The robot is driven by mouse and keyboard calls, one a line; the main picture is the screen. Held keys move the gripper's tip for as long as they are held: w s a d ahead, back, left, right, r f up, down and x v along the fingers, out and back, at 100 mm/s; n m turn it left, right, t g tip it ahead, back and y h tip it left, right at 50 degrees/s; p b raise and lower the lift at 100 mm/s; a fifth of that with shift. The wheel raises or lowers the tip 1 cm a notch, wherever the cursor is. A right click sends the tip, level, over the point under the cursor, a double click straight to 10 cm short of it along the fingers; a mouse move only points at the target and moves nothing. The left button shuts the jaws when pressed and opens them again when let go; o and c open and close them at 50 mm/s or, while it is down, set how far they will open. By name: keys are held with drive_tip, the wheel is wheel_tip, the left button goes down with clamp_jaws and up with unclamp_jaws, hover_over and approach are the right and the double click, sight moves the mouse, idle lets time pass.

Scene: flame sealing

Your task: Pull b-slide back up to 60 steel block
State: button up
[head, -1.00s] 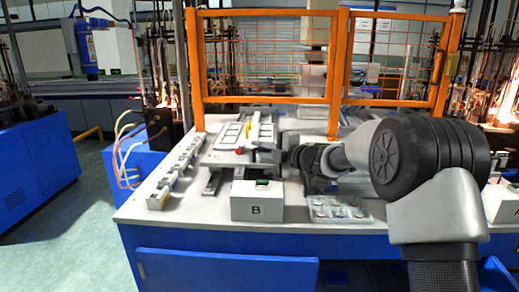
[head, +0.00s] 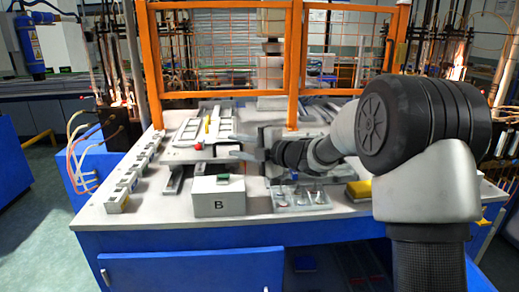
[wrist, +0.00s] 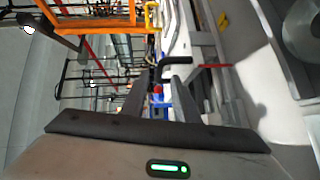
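The b-slide (head: 190,154), a grey carriage on rails under a white framed tray (head: 188,131), sits behind the white box marked B (head: 219,204). A red knob (head: 198,146) shows on its front edge. My gripper (head: 240,154) is just right of the slide, pointing left at its right side. In the wrist view my gripper (wrist: 166,92) has its two fingers apart with a gap between them. A black bent handle (wrist: 176,63) shows just beyond the fingertips; I cannot tell whether they touch it. I cannot pick out the 60 steel block for certain.
An orange mesh guard (head: 290,65) stands behind the slide. A clear tray of small parts (head: 301,198) and a yellow block (head: 359,190) lie to the right of box B. A row of white terminal blocks (head: 133,180) runs along the left table edge.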

drive_tip(key=v, duration=0.9)
drive_tip(key=shift+s+p, duration=0.15)
drive_tip(key=shift+p, duration=0.15)
drive_tip(key=shift+d, duration=0.2)
